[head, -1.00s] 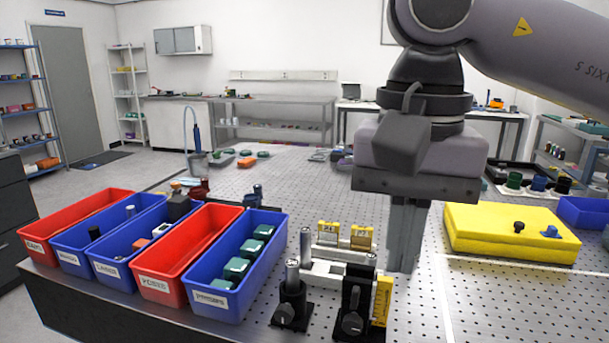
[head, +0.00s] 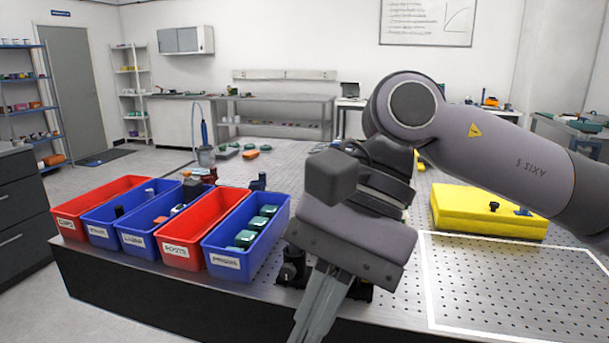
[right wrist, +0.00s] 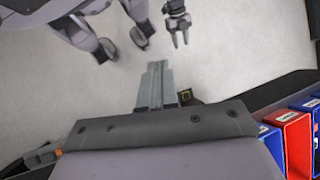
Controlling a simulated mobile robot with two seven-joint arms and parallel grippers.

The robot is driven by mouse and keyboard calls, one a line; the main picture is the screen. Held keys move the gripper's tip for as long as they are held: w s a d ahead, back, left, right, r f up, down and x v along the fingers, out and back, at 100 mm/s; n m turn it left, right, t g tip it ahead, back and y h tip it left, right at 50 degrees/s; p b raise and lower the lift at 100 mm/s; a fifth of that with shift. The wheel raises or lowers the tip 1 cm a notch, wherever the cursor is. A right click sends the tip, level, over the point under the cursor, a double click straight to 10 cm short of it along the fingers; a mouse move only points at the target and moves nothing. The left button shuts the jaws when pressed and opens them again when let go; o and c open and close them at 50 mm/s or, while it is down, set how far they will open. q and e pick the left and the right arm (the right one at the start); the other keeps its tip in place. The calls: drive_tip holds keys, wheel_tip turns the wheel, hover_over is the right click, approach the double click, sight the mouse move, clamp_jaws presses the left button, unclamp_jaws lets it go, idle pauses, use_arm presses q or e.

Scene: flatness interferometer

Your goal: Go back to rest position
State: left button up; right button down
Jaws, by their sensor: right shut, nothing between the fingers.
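My right gripper (head: 318,322) hangs tilted over the front edge of the perforated table (head: 500,285) in the head view, its fingers pointing down and left. It is shut and empty; its fingers (right wrist: 154,85) lie together over pale floor in the right wrist view. My left gripper (right wrist: 179,32) shows only at the top of the right wrist view, over the floor, with its two fingers apart and nothing between them. My right arm reaches in from the right in the head view.
Red and blue bins, the nearest a blue bin (head: 225,263), stand along the table's left side. Black mounts (head: 292,267) are partly hidden behind my right gripper. A yellow foam block (head: 480,217) lies at the right. A white-outlined area in front of it is clear.

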drive_tip(key=s+a+r+m+g+y, duration=0.25)
drive_tip(key=a+m+g+y, duration=0.4)
drive_tip(key=y, duration=0.35)
drive_tip(key=w+d+f+m+t+y, duration=0.2)
drive_tip(key=w+m+t+y, duration=0.3)
drive_tip(key=m+t, duration=0.5)
drive_tip(key=w+d+f+m+t+y, duration=0.2)
drive_tip(key=w+m+t+y, duration=0.35)
drive_tip(key=m, duration=0.75)
drive_tip(key=w+d+f+m+t+h, duration=0.45)
drive_tip(key=f+m+t+h, duration=0.4)
drive_tip(key=m+t, duration=0.55)
drive_tip(key=s+d+f+m+g+h, duration=0.1)
drive_tip(key=d+f+m+h, duration=0.4)
drive_tip(key=f+m, duration=0.3)
drive_tip(key=s+d+f+m+g+h, duration=0.1)
drive_tip(key=d+f+m+h, duration=0.4)
drive_tip(key=f, duration=0.5)
drive_tip(key=s+d+f+m+g+h, duration=0.2)
drive_tip(key=s+d+f+m+g, duration=0.1)
drive_tip(key=s+f, duration=0.4)
drive_tip(key=s+d+f+m+g+h, duration=0.2)
drive_tip(key=s+d+f+m+g, duration=0.1)
drive_tip(key=s+f, duration=0.4)
wheel_tip(320, 180, down, 2)
drive_tip(key=d+m, duration=0.1)
drive_tip(key=m, duration=0.1)
drive_tip(key=shift+s+d+f+m+h, duration=0.15)
drive_tip(key=shift+s+d+m+h, duration=0.1)
drive_tip(key=shift+m+h, duration=0.15)
